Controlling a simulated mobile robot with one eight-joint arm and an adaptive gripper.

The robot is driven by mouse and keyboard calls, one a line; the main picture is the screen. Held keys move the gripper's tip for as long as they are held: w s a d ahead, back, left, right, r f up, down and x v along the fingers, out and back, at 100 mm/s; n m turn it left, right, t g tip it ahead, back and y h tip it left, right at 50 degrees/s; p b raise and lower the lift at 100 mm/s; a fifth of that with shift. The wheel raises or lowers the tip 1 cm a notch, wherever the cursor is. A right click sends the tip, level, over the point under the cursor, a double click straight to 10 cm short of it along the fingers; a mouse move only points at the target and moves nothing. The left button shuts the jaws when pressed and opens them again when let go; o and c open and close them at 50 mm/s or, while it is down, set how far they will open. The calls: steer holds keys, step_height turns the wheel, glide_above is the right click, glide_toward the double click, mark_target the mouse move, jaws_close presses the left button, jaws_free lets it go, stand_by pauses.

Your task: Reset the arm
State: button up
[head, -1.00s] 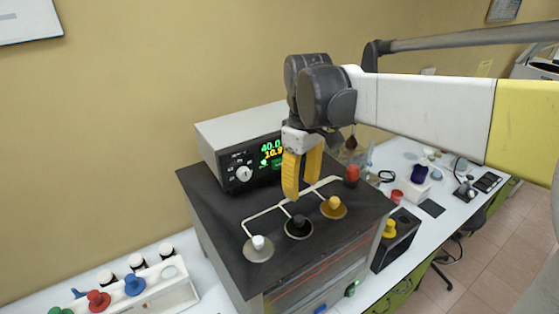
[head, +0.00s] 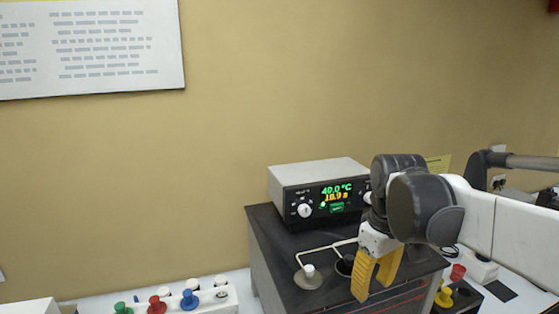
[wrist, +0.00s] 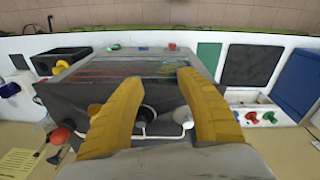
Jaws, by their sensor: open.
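My gripper (head: 376,278) has yellow fingers, which are open with nothing between them. In the head view it is above the dark top of the heated bath cabinet (head: 268,240), in front of the control box (head: 318,190) that reads 40.0 °C. In the wrist view the open fingers (wrist: 155,115) frame the cabinet top from above. A white-knobbed stopper (head: 309,271) and a dark opening or stopper (head: 345,265) sit on the cabinet top. The yellow stopper of the cabinet is hidden behind my gripper in the head view.
A white rack (head: 215,300) with green, red and blue knobs stands at lower left. In the wrist view, green, black and blue mats (wrist: 250,65) lie on the bench.

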steer(key=s+f+m+t+b, duration=0.2)
steer(key=s+f+b, duration=0.1)
steer(key=f+b, duration=0.6)
steer(key=s+f+m+t+b, duration=0.2)
steer(key=s+f+b, duration=0.2)
steer(key=f+b, duration=0.5)
steer(key=s+f+m+t+b, duration=0.1)
steer(key=s+f+b, duration=0.3)
steer(key=f+b, duration=0.5)
step_height(320, 180, down, 5)
steer(key=shift+f+m+t, duration=0.2)
steer(key=shift+m+t, duration=0.2)
steer(key=shift+t, duration=0.2)
steer(key=shift+s, duration=0.1)
